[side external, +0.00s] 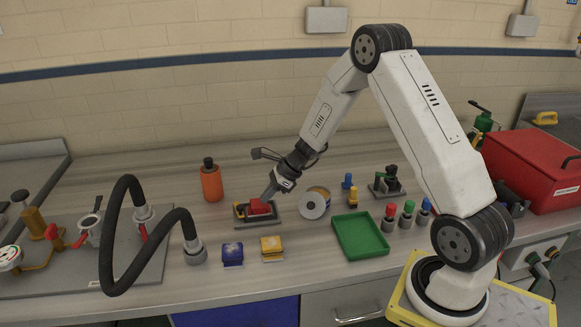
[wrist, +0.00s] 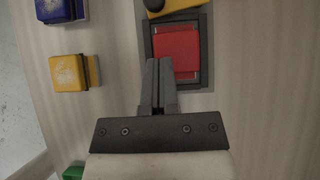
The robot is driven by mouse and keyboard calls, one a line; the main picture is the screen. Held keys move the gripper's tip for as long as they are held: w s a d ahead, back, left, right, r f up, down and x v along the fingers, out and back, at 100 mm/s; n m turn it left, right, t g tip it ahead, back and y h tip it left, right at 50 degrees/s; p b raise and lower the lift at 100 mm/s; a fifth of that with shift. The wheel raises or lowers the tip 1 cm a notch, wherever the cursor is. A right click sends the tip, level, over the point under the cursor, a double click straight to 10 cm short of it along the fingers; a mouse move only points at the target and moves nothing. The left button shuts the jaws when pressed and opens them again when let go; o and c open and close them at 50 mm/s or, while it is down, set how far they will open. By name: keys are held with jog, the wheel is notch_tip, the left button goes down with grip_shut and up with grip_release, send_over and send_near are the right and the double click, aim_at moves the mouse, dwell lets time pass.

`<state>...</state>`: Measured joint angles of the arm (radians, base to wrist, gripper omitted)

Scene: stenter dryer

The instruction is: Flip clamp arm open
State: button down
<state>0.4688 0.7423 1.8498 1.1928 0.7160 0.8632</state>
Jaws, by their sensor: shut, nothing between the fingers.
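A small fixture with a red block (wrist: 176,48) in a dark grey base (wrist: 205,75) lies in front of my gripper. A yellow part (wrist: 182,4) with a dark rounded end sits at its far side, cut off by the frame's top edge. In the side view the red block (side external: 261,207) and the base (side external: 275,222) are partly under my gripper (side external: 266,198). My gripper (wrist: 159,64) is shut and empty, its fingertips beside the red block's left near corner. I cannot tell whether they touch. Which part is the clamp arm is unclear.
A blue block (side external: 232,254) and a yellow block (side external: 271,247) lie in front. A tape roll (side external: 314,204) and green tray (side external: 361,236) stand right. An orange bottle (side external: 211,181) stands behind left. A black hose (side external: 113,230) arches left. A dark-based green device (side external: 386,184) stands right.

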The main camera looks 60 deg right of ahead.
aim_at(242, 208)
jog(key=shift+w+a+f, duration=0.3)
jog(key=shift+w+a, duration=0.45)
jog(key=shift+a, duration=0.05)
jog(key=shift+w+a+f, duration=0.25)
jog(key=shift+w+a, duration=0.5)
jog(key=shift+a+m+t+h, duration=0.4)
jog(key=shift+a+m+h, duration=0.15)
jog(key=shift+m, duration=0.35)
jog(key=shift+w+a+m+h, duration=0.15)
jog(key=shift+a+m+h, duration=0.1)
jog(key=shift+a+m, duration=0.25)
jog(key=shift+w+a, duration=0.8)
jog(key=shift+a, duration=0.3)
jog(key=shift+w+a, duration=0.3)
jog(key=shift+w, duration=0.2)
jog(key=shift+w+a, duration=0.25)
jog(key=shift+w, duration=0.2)
jog(key=shift+d, duration=0.2)
